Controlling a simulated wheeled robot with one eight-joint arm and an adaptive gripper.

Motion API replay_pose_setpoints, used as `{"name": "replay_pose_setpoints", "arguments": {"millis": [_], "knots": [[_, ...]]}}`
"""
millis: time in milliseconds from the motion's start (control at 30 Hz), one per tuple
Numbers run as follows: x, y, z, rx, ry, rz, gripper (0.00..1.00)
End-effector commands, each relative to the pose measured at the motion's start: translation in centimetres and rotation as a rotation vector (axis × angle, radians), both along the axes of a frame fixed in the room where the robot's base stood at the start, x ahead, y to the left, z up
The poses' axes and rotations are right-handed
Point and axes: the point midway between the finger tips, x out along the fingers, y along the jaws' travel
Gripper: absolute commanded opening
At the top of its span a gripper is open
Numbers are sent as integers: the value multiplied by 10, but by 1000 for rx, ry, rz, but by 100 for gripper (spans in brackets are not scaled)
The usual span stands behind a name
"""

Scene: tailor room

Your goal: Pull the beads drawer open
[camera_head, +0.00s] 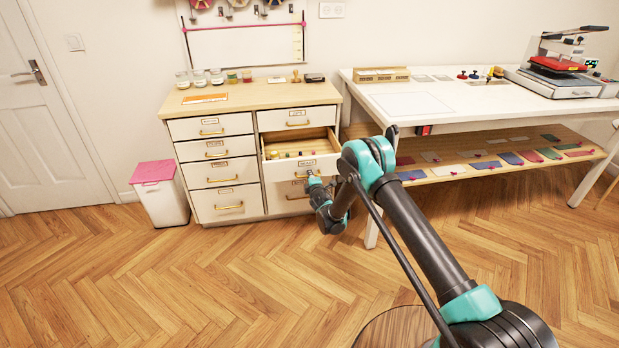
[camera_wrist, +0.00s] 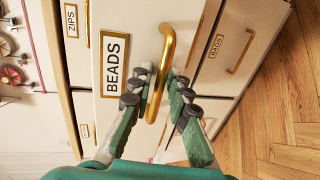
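The beads drawer (camera_head: 287,166) is the second one down in the right column of the cabinet. It stands partly pulled out, with small coloured items showing inside. Its front, labelled BEADS (camera_wrist: 113,65), fills the middle of the wrist view. Its gold bar handle (camera_wrist: 169,45) runs between the fingers of my gripper (camera_wrist: 160,80). In the head view my gripper (camera_head: 313,178) is at the drawer front, with the fingers too small to make out.
The cabinet (camera_head: 222,180) has other drawers, which look shut; ZIPS (camera_wrist: 71,20) is above and BAGS (camera_wrist: 216,46) below. A white table (camera_head: 420,103) stands right. A white bin with pink lid (camera_head: 153,172) stands left. The wooden floor (camera_head: 170,285) in front is clear.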

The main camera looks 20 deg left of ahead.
Motion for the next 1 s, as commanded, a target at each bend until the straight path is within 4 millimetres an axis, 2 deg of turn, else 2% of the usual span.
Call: {"name": "replay_pose_setpoints", "arguments": {"millis": [233, 633, 1000], "knots": [[-8, -4, 2, -1, 0, 1, 17], [-56, -34, 14, 0, 0, 1, 17], [-63, -38, 15, 0, 0, 0, 17]]}}
